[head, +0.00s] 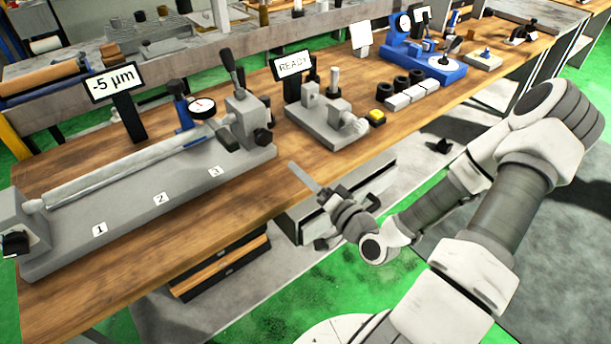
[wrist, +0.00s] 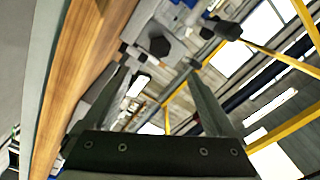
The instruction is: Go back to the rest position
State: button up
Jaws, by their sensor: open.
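My gripper (head: 306,180) is in front of the wooden bench's (head: 190,210) front edge in the head view, with the arm reaching in from the lower right. Its fingers point up and to the left. In the wrist view the two dark fingers of my gripper (wrist: 158,85) stand apart with nothing between them, so it is open and empty. The wrist view is tilted, with the bench edge (wrist: 85,60) running along its left side.
On the bench are a grey fixture (head: 150,215) with a long bar, a dial gauge (head: 202,108), a "-5 µm" sign (head: 112,83), a "READY" sign (head: 293,64) beside a small machine (head: 325,115), and a blue gauge stand (head: 415,55). Green floor (head: 240,300) shows in front.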

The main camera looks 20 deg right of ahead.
jog(key=s+r+n+g+h+p, duration=0.2)
jog(key=r+n+g+h, duration=0.25)
jog(key=r, duration=0.25)
jog(key=s+r+n+g+h+p, duration=0.2)
jog(key=r+n+g+h+p, duration=0.15)
jog(key=r+g, duration=0.3)
jog(key=s+a+r+y, duration=0.1)
jog(key=s+a+r, duration=0.1)
jog(key=s+r, duration=0.4)
jog(key=s+a+r+y, duration=0.1)
jog(key=s+a+r, duration=0.2)
jog(key=s+r, duration=0.3)
jog(key=s+p, duration=0.1)
jog(key=s, duration=0.2)
jog(key=shift+s+r+g, duration=0.15)
jog(key=shift+s+g, duration=0.05)
jog(key=shift+g, duration=0.1)
jog(key=shift+a, duration=0.1)
jog(key=shift+c, duration=0.2)
dwell(1.0)
